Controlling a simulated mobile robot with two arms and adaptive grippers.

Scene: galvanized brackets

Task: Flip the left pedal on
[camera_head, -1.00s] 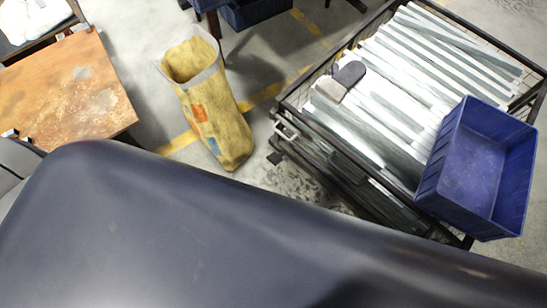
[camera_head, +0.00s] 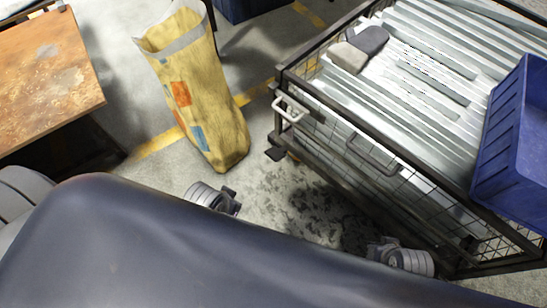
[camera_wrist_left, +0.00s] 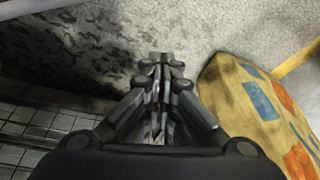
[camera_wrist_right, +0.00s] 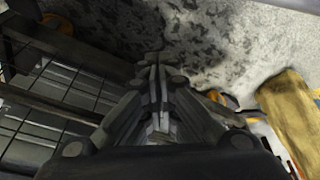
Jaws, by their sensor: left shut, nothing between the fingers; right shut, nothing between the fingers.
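The wire-mesh cart (camera_head: 330,118) stands at the right. A small dark pedal-like part (camera_head: 275,153) sticks out low at its left corner, beside a bit of orange; whether it is up or down I cannot tell. My left gripper (camera_head: 230,202) is shut and empty, below and left of that part and apart from it. Its closed fingers (camera_wrist_left: 160,65) show in the left wrist view. My right gripper (camera_head: 380,248) is shut and empty in front of the cart's lower side. In the right wrist view, a caster with orange (camera_wrist_right: 220,98) shows right of its closed fingers (camera_wrist_right: 155,65).
A yellow bag (camera_head: 205,105) stands on the floor left of the cart. The cart holds metal strips (camera_head: 420,100), two pads (camera_head: 350,55) and a blue bin (camera_head: 515,150). A wooden table (camera_head: 40,75) is at the left. Floor between bag and cart is clear.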

